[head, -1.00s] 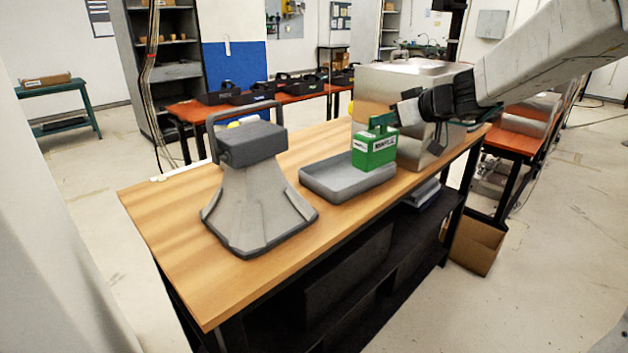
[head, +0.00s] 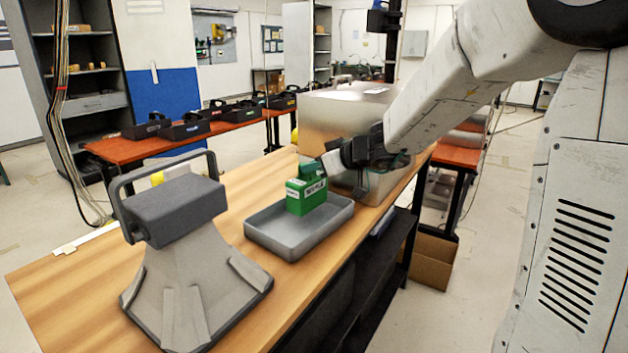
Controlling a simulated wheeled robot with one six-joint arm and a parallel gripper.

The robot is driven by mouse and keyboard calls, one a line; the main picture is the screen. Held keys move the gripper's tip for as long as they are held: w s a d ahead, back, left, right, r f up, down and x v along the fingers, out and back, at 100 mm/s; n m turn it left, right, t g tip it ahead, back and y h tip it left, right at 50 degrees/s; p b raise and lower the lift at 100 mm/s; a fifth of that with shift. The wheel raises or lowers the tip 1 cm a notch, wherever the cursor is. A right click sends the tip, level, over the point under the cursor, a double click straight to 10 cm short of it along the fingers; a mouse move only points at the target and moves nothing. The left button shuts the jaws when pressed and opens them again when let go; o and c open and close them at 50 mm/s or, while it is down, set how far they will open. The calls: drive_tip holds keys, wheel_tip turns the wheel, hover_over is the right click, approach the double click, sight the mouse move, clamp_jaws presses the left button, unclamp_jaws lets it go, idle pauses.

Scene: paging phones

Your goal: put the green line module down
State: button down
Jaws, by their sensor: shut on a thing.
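The green line module (head: 307,196) is a small green block with a white label and a green handle on top. It is over the grey tray (head: 263,240), inside its outline; I cannot tell whether its base touches the tray floor. My gripper (head: 328,163) is shut on the module's handle, coming in from the right. The fingertips are small and partly hidden against the handle. The tray lies on the wooden bench (head: 60,290).
A grey horn-shaped phone unit (head: 185,255) with a carrying handle stands left of the tray. A large metal box (head: 340,110) stands behind my gripper. Black carriers (head: 185,130) line a red table behind. A cardboard box (head: 430,262) sits on the floor.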

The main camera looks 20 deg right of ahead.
sight(314, 178)
drive_tip(key=shift+f, duration=1.7)
drive_tip(key=c, duration=1.3)
unclamp_jaws()
drive_tip(key=shift+o, duration=0.2)
